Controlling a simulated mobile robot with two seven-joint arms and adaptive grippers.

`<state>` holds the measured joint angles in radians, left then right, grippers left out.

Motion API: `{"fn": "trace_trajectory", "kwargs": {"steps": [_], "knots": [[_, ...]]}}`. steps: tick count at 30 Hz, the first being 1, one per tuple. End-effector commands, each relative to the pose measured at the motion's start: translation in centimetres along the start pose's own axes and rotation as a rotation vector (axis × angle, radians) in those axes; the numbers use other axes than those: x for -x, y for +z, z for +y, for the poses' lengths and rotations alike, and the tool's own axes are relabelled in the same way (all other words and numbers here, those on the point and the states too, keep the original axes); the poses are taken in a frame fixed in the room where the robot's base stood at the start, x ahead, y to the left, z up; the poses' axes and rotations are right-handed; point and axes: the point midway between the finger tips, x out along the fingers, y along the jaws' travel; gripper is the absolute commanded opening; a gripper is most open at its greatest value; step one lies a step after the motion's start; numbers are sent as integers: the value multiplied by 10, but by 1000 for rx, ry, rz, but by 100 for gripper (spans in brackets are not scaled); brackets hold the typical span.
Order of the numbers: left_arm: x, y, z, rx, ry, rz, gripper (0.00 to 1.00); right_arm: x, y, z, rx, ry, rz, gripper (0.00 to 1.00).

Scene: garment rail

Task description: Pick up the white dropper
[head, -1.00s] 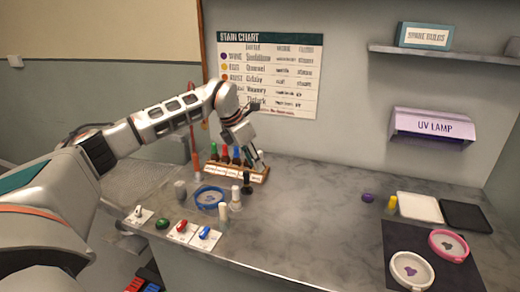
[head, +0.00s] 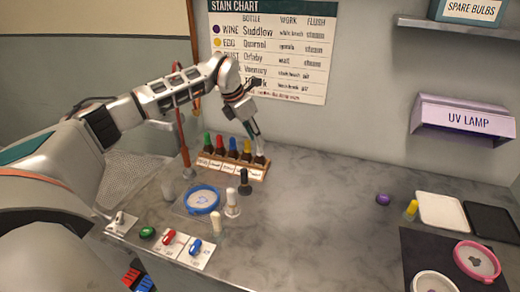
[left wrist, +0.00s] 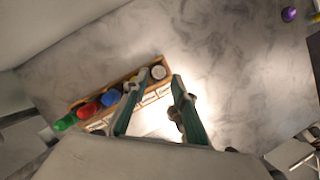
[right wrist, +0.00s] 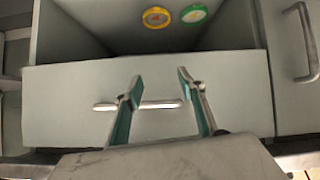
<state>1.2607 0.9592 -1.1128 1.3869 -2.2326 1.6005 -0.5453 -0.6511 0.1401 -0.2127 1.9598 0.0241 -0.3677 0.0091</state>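The wooden bottle rack (head: 225,172) stands at the back of the counter. Its bottles have green, red, blue and yellow tops, and the right-end one has a white top. This white dropper (head: 260,158) stands upright in its slot. Its round white cap (left wrist: 158,72) shows in the left wrist view between the fingertips. My left gripper (head: 256,132) is open and empty above the rack's right end; it also shows in the left wrist view (left wrist: 160,79). My right gripper (right wrist: 160,81) is open and empty, in front of a drawer handle.
The counter to the right is clear up to a purple piece (head: 383,199).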

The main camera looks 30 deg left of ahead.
Motion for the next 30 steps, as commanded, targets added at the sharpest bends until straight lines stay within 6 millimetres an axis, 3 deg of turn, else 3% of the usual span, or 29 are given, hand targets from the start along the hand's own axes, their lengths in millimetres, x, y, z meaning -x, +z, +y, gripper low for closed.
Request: {"fn": "trace_trajectory", "kwargs": {"steps": [13,19,20,22,30], "knots": [[-50,0,0,1,-1,1,27,1,-4,1,1,1,3,40],[-51,0,0,1,1,0,27,1,-5,2,1,2,6,40],[-51,0,0,1,1,0,24,1,-5,2,1,2,6,40],[-51,0,0,1,1,0,8,1,-5,2,1,2,6,40],[-51,0,0,1,0,0,8,1,-5,2,1,2,6,40]]}}
